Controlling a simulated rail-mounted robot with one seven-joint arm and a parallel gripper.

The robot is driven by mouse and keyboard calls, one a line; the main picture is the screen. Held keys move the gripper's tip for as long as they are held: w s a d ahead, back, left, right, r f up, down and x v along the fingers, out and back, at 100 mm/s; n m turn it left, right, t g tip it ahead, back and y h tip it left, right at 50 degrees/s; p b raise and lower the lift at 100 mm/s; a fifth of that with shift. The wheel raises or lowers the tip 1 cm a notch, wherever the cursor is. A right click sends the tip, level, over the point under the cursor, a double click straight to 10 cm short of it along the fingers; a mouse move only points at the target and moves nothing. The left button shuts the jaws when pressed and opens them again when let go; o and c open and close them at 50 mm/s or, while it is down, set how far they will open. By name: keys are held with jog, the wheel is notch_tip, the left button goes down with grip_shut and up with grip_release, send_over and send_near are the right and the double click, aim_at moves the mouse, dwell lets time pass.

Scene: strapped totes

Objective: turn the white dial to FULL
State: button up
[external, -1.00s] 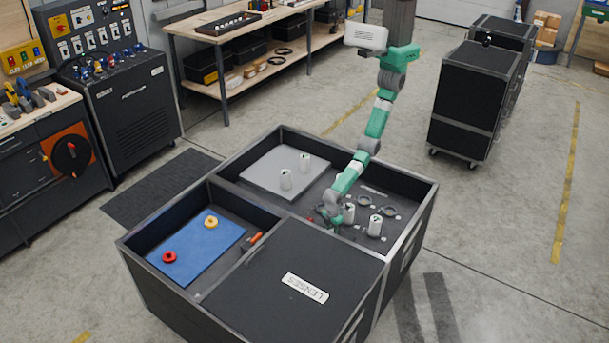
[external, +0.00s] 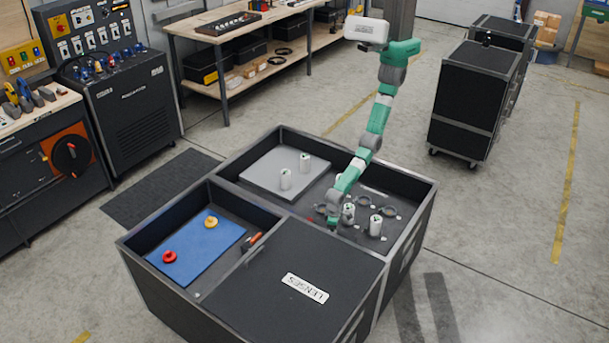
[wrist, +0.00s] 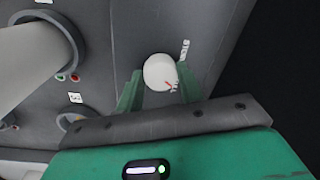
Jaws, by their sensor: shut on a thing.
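White cylinders (external: 376,226) and dark rings (external: 390,211) stand close by. Two white cylinders stand on a grey plate (external: 262,178) farther left. Dark tote walls (external: 408,227) enclose the compartment. A lid marked LENSES (external: 290,315) covers the front section.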

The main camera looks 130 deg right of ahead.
jog(key=shift+m, duration=1)
jog(key=o, duration=1)
jog(key=r+p, duration=0.1)
jog(key=r, duration=0.1)
jog(key=r+p, duration=0.2)
jog(key=r, duration=0.1)
jog(key=r+p, duration=0.2)
jog(key=r, duration=0.1)
jog(key=shift+s+d, duration=0.1)
jog(key=shift+s, duration=0.15)
jog(key=shift+f, duration=0.1)
